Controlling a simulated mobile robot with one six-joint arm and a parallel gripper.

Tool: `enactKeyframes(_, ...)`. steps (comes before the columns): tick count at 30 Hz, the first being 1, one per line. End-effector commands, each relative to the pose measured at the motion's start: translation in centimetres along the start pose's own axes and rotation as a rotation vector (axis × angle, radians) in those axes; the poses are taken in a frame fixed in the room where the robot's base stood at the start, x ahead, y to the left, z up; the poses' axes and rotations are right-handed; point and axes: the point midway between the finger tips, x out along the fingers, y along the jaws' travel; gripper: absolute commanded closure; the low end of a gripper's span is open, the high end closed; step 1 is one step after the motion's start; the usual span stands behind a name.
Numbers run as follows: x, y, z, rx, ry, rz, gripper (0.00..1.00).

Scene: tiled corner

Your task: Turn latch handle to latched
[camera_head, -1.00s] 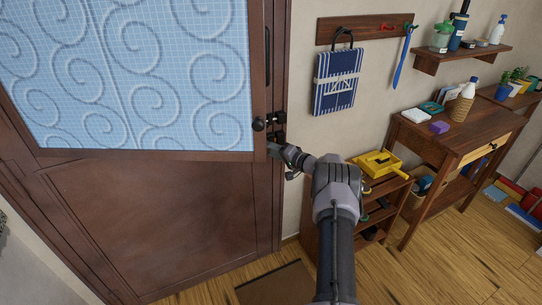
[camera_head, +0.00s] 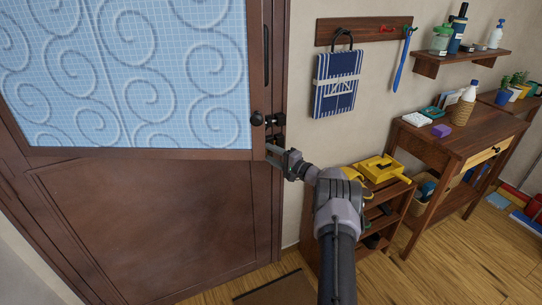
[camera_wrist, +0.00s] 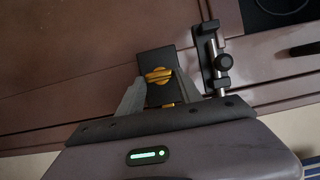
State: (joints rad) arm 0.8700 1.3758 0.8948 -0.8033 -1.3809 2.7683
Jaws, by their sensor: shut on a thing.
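The latch is a dark plate (camera_wrist: 154,62) with a yellow turn handle (camera_wrist: 158,76), seen between my fingers in the wrist view. My gripper (camera_wrist: 158,90) is shut on this handle, one grey finger on each side. The handle itself is hidden or too small to tell there.
A black bolt fitting with a round knob (camera_wrist: 222,62) sits close right of my fingers in the wrist view. The brown door (camera_head: 150,215) fills the left.

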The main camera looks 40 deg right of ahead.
Motion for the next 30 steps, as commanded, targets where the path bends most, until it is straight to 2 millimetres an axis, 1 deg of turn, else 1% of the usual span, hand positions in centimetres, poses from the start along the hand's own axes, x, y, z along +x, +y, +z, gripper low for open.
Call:
enactKeyframes(8, 0.0, 0.0, -0.1, 0.002, 0.002, 0.0, 0.99)
enactKeyframes(9, 0.0, 0.0, -0.1, 0.002, 0.002, 0.0, 0.56)
enactKeyframes(11, 0.0, 0.0, -0.1, 0.002, 0.002, 0.0, 0.44)
enactKeyframes(12, 0.0, 0.0, -0.1, 0.002, 0.002, 0.0, 0.37)
enactKeyframes(20, 0.0, 0.0, 0.0, 0.001, 0.001, 0.0, 0.36)
enactKeyframes(23, -0.4, -0.1, -0.1, 0.001, 0.001, 0.001, 0.36)
enactKeyframes(26, -2.1, -0.4, -0.1, 0.001, 0.003, 0.002, 0.36)
enactKeyframes(29, -5.2, -0.6, -0.2, 0.003, 0.005, 0.002, 0.36)
enactKeyframes(30, -6.6, -0.7, -0.2, 0.004, 0.006, 0.001, 0.36)
